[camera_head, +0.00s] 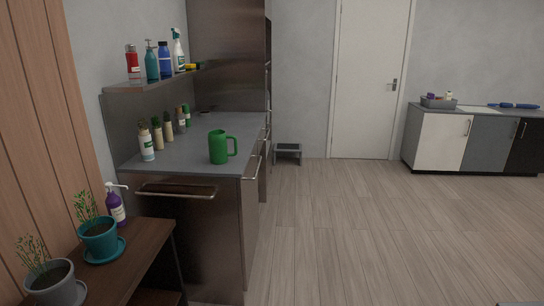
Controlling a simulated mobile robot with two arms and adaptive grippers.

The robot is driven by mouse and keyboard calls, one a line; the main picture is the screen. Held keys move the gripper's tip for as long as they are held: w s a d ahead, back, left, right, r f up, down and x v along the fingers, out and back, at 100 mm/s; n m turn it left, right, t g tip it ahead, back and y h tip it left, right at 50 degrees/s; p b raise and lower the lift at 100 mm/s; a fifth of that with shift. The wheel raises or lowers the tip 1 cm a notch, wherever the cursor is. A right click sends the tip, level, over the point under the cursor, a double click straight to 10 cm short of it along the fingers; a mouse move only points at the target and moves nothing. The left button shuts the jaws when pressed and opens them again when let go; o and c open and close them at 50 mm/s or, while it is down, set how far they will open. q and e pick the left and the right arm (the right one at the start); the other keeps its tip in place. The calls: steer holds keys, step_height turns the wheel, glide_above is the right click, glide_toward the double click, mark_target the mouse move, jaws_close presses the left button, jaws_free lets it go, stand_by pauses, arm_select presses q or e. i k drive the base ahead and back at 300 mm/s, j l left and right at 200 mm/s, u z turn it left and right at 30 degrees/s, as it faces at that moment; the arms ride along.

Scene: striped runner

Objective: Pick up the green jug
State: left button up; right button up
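The green jug (218,147) stands upright on the grey counter (197,168), close to its front right corner. Its handle points to the right. Neither of my grippers is in the head view, so I cannot tell their state or how far they are from the jug.
Several bottles (147,142) stand on the counter to the left of the jug. A shelf (150,80) with more bottles hangs above. A wooden side table (140,240) with potted plants (99,236) and a purple bottle (115,208) stands in front. The floor (380,240) at right is clear.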

mark_target(219, 154)
steer(key=i, duration=1.8)
